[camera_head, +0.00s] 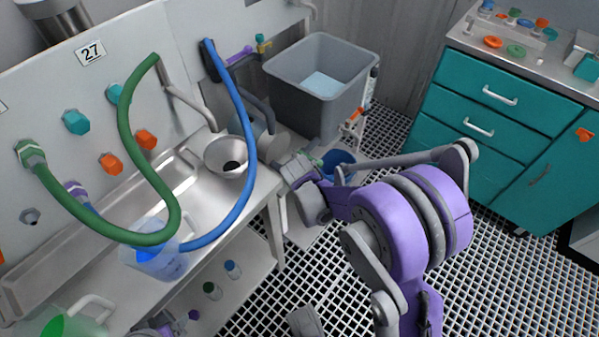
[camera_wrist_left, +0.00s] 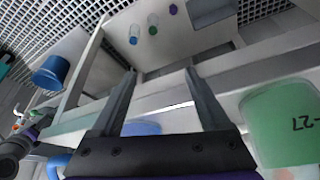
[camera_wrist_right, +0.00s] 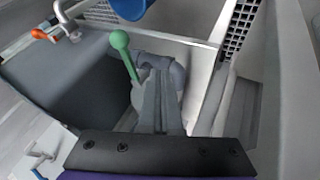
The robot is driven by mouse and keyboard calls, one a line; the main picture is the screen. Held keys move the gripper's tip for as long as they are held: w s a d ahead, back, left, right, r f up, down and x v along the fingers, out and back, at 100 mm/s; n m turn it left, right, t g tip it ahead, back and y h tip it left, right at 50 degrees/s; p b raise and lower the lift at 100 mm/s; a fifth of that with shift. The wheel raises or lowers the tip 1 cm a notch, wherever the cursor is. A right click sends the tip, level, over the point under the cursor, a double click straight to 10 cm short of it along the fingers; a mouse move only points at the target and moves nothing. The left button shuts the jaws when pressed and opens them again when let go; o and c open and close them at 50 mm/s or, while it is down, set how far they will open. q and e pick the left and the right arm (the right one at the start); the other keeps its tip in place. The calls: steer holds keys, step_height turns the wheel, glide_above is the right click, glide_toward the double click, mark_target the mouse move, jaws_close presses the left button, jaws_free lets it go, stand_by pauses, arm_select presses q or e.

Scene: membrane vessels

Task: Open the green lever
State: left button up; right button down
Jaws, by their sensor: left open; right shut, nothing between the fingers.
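The green lever (camera_wrist_right: 123,50) has a round green knob and shows in the right wrist view, just left of and beyond my fingers. It leans up to the left beside a grey pipe elbow (camera_wrist_right: 165,64). My right gripper (camera_wrist_right: 160,76) is shut and empty, its fingertips close to the lever's lower part; I cannot tell whether they touch. In the head view a small green piece (camera_head: 316,161), perhaps this lever, shows beside my right wrist. My left gripper (camera_wrist_left: 160,76) is open and empty, near the bench frame in the left wrist view.
A blue bucket (camera_head: 340,160) stands below the grey tank (camera_head: 318,85). An orange handle (camera_wrist_right: 39,34) is at upper left in the right wrist view. Green (camera_head: 130,105) and blue (camera_head: 240,120) hoses cross the steel bench. Teal drawers (camera_head: 490,125) stand at right; the grated floor between is open.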

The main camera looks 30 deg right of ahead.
mark_target(308, 157)
steer(key=w+d, duration=0.1)
steer(key=w+d+f, duration=0.1)
steer(key=d, duration=0.1)
steer(key=w+d+f, duration=0.1)
steer(key=shift+d+f+b, duration=0.15)
steer(key=shift+d+b, duration=0.1)
steer(key=shift+b, duration=0.15)
steer(key=shift+d, duration=0.1)
steer(key=shift+d+n, duration=0.2)
steer(key=shift+n, duration=0.2)
